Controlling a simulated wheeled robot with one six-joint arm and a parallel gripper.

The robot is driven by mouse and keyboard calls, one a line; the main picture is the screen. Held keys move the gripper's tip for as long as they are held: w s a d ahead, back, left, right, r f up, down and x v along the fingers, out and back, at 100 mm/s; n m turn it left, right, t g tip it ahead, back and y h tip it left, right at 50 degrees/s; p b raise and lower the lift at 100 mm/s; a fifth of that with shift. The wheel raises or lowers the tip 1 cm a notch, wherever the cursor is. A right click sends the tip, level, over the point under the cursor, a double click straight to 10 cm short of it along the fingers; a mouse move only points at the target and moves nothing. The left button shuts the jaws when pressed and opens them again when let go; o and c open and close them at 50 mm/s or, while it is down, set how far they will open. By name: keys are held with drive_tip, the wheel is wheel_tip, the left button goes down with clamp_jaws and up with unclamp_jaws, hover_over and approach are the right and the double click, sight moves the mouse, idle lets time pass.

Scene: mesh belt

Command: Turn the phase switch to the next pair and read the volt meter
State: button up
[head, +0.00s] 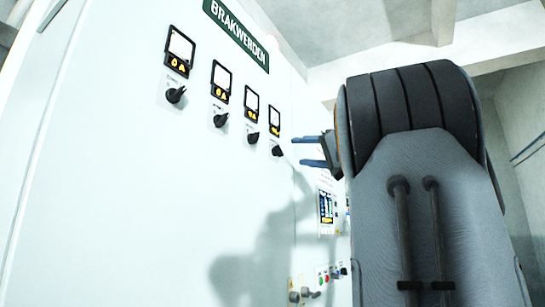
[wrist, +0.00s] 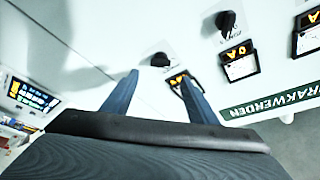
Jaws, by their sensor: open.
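A pale cabinet front carries a row of square meters with a black rotary switch below each. The rightmost switch (head: 278,150) sits under the rightmost meter (head: 274,121). My gripper (head: 299,151) is open and empty, its two blue fingers just right of that switch in the head view. In the wrist view, a black switch (wrist: 158,60) shows between and beyond the fingertips of my gripper (wrist: 163,80), apart from them as far as I can tell. A meter (wrist: 180,79) beside it is partly hidden by the right finger. I cannot read its dial or the switch's position.
Other switches (head: 254,137) and meters (head: 222,82) continue to the left. A green sign (head: 237,33) is above. A blue and yellow display (head: 326,207) is lower right, with small buttons (head: 322,279) below it. The cabinet face at left is bare.

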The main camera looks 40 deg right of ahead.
sight(281, 150)
drive_tip(key=p+x, duration=0.3)
drive_tip(key=x, duration=0.4)
drive_tip(key=shift+w+a+r, duration=0.1)
drive_tip(key=shift+w+a, duration=0.05)
drive_tip(key=shift+w, duration=0.15)
drive_tip(key=shift+w+p, duration=0.4)
drive_tip(key=shift+w, duration=0.05)
drive_tip(key=c, duration=1.1)
